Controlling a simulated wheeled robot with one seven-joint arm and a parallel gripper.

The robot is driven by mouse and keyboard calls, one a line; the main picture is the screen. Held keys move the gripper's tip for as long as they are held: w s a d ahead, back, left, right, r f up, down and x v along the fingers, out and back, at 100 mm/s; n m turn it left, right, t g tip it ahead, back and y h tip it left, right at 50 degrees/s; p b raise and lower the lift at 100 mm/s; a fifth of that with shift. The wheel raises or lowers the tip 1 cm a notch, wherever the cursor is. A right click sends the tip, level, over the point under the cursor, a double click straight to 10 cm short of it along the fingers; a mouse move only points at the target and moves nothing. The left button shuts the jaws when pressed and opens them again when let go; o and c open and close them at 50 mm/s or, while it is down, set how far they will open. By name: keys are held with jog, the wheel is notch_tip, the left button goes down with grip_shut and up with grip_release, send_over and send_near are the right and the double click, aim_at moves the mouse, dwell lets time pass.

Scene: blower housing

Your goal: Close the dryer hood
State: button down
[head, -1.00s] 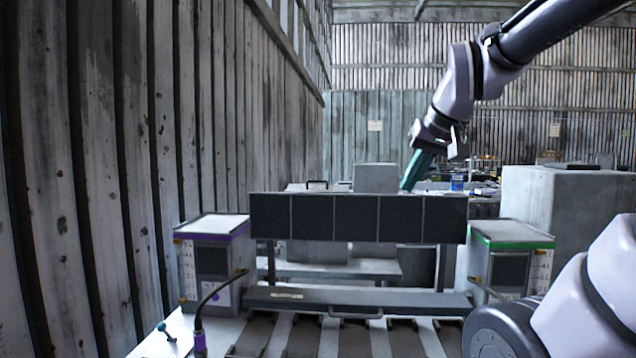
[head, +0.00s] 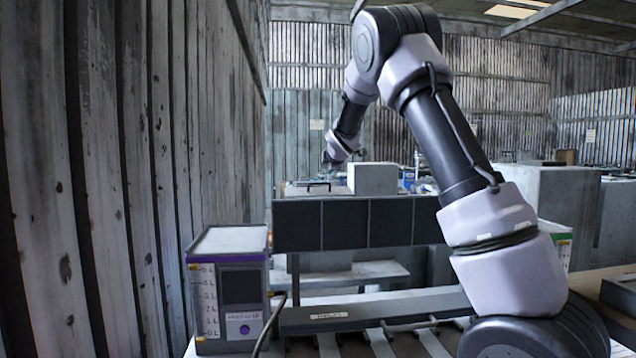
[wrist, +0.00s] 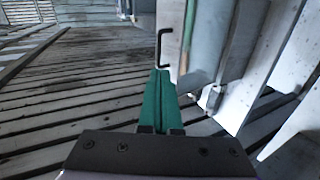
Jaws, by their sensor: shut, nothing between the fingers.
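A pale flat panel with a black bar handle (head: 312,186) shows behind the black tiled panel in the head view; I take it for the dryer hood, but cannot tell how far open it is. The handle also shows in the wrist view (wrist: 162,48), just beyond my green fingertips and apart from them. My gripper (wrist: 161,78) is shut and empty. In the head view my gripper (head: 329,163) is small and hangs above and slightly right of the handle. The hood's hinge cannot be made out.
The black tiled panel (head: 345,223) stands in front, with a grey bar with a handle (head: 370,312) below it. A purple-trimmed box (head: 228,285) stands left, and a grey block (head: 372,178) sits right of the handle. A plank wall (head: 120,150) closes the left side.

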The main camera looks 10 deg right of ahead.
aim_at(320, 183)
jog(key=shift+n, duration=0.4)
jog(key=x, duration=1)
jog(key=a+x, duration=0.1)
jog(key=x, duration=0.4)
jog(key=shift+w+r, duration=0.1)
jog(key=shift+r, duration=0.05)
